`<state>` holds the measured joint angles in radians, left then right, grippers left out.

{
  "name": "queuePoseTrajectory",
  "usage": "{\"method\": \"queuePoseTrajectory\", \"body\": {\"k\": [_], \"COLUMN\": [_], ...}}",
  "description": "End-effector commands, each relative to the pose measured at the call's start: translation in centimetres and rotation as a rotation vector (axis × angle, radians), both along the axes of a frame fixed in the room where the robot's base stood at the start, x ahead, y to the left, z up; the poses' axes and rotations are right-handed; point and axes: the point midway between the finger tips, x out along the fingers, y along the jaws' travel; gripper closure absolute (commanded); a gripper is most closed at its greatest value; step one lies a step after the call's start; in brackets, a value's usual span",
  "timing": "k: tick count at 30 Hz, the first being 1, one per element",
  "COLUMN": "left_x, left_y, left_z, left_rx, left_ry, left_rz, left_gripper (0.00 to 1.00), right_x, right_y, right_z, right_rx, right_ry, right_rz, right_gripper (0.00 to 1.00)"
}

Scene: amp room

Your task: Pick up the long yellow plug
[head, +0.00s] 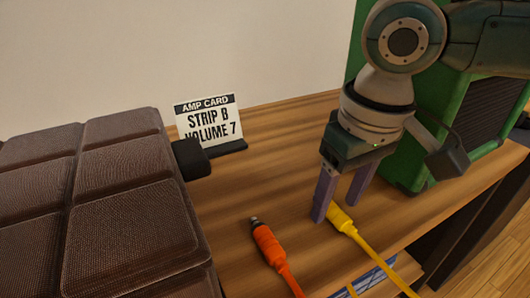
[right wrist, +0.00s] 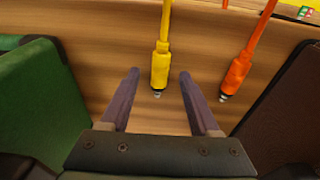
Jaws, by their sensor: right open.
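The long yellow plug (head: 343,222) lies on the wooden table with its cable running toward the front edge. In the right wrist view the yellow plug (right wrist: 160,66) lies between the two fingers, its metal tip toward the palm. My right gripper (head: 335,214) is open, pointing down over the plug, with its fingers on either side; it also shows in the right wrist view (right wrist: 160,75). I cannot tell whether a finger touches the plug. In the head view one finger hides the plug's tip. My left gripper is out of view.
An orange plug (head: 265,240) lies to the left of the yellow one. A dark brown padded block (head: 130,235) fills the left. A green amp (head: 405,170) stands behind my right gripper.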

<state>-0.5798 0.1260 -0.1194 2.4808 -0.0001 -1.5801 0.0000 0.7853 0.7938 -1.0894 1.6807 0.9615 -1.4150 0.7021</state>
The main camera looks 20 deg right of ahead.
Motion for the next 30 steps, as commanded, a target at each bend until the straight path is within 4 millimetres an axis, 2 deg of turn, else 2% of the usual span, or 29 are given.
{"method": "queuePoseTrajectory", "body": {"k": [1,3,10,26,27,30], "left_x": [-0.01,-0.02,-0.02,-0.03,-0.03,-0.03], "left_y": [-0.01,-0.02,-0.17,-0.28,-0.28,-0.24], "left_z": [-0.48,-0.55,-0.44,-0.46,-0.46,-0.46], "left_rx": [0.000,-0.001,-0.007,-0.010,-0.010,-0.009], "left_ry": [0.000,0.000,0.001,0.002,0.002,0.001], "left_rz": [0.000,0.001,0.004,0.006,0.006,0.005], "left_gripper": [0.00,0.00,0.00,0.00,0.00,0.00], "right_x": [0.07,0.13,0.15,0.15,0.16,0.15], "right_y": [0.00,0.00,0.00,0.00,0.00,-0.01], "right_z": [-0.79,-1.10,-1.06,-1.05,-1.05,-1.05], "right_rx": [0.000,0.000,0.000,0.000,0.000,0.000], "right_ry": [0.000,-0.001,-0.001,-0.001,-0.001,-0.001], "right_rz": [-0.001,0.000,0.001,0.001,0.001,0.001], "right_gripper": [0.38,0.38,0.38,0.97,1.00,1.00]}}
